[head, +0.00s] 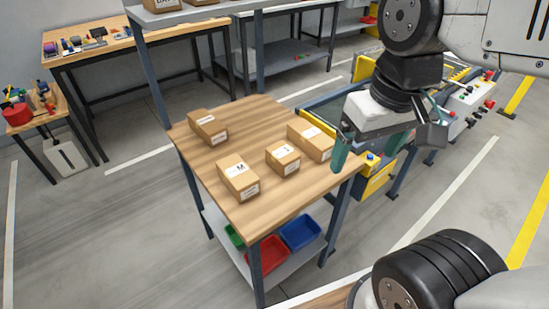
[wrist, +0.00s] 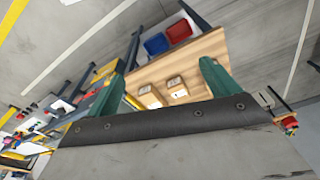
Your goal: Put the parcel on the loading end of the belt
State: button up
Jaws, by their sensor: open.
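Several brown cardboard parcels with white labels sit on a wooden-topped table: one at the back left (head: 208,127), one at the front (head: 238,180), one in the middle (head: 283,159) and one at the right (head: 309,142). I cannot tell which one the task means. Two parcels also show in the wrist view, one (wrist: 150,97) left of the other (wrist: 177,88). My gripper (head: 369,150) is open and empty, above and beyond the table's right edge. The belt (head: 326,108), with yellow parts, lies behind the table and is partly hidden by my gripper.
The table (head: 262,117) has a lower shelf with a red bin (head: 267,254), a blue bin (head: 301,232) and a green bin (head: 234,236). A control box with buttons (head: 470,102) stands at the right. A workbench (head: 90,42) is at the back left.

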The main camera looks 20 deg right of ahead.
jog(key=w+a+f+n, duration=0.1)
jog(key=w+f, duration=0.2)
jog(key=w, duration=0.7)
jog(key=n+t+y, duration=0.1)
jog(key=n, duration=0.1)
send_over(284, 152)
jog(key=f, duration=1.5)
jog(key=shift+s+d+f, duration=0.15)
jog(key=shift+s, duration=0.1)
jog(key=shift+t, duration=0.3)
jog(key=x, duration=0.8)
jog(key=shift+s+f, duration=0.15)
jog(key=shift+s, duration=0.2)
jog(key=shift+f, duration=0.15)
jog(key=c, duration=1.3)
